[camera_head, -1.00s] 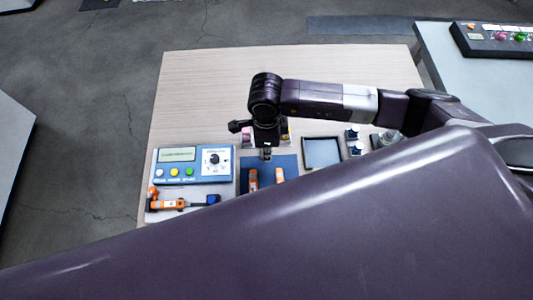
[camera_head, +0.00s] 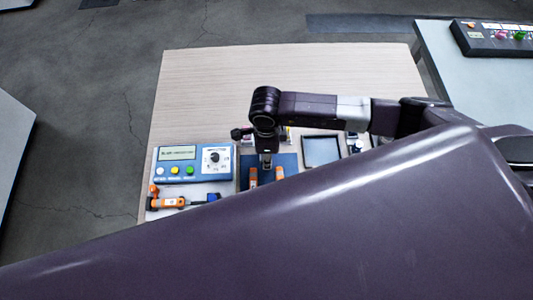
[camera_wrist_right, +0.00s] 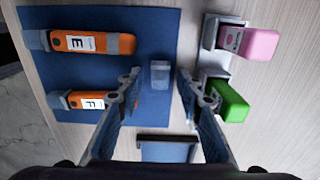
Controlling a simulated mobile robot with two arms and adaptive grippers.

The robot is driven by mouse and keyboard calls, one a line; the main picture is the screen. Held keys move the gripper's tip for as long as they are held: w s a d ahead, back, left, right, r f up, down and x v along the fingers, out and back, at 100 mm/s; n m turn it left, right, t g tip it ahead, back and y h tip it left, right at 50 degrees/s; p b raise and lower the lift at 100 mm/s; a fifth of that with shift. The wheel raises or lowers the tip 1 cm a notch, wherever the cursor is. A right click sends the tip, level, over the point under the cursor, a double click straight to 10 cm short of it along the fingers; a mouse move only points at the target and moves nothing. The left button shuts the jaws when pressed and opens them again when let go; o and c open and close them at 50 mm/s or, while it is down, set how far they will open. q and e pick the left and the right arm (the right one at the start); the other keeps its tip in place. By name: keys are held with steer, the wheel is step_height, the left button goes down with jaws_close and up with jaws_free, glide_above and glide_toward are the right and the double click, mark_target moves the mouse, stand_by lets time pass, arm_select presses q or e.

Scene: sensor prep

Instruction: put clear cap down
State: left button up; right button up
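The clear cap (camera_wrist_right: 160,74) shows in the right wrist view at the edge of the blue mat (camera_wrist_right: 152,28). It lies between the spread fingertips of my right gripper (camera_wrist_right: 158,86), with a gap on both sides. Whether it rests fully on the mat is hard to tell. In the head view my right gripper (camera_head: 266,146) points down over the far part of the mat, partly hidden by its own wrist. Two orange sensors marked E (camera_wrist_right: 85,42) and F (camera_wrist_right: 85,100) lie on the mat. My left gripper is out of view.
A blue control box (camera_head: 193,164) with a display and dial stands left of the mat. An orange tool (camera_head: 170,202) lies before it. A dark tray (camera_head: 322,151) is to the right. Pink (camera_wrist_right: 258,44) and green (camera_wrist_right: 230,101) blocks sit in holders. The table's far side is clear.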

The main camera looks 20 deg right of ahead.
steer(key=shift+r+p, duration=0.3)
steer(key=shift+w+r+b, duration=0.1)
steer(key=shift+r+b, duration=0.2)
steer(key=shift+r, duration=0.05)
step_height(320, 180, up, 11)
steer(key=b, duration=0.2)
steer(key=shift+b, duration=0.35)
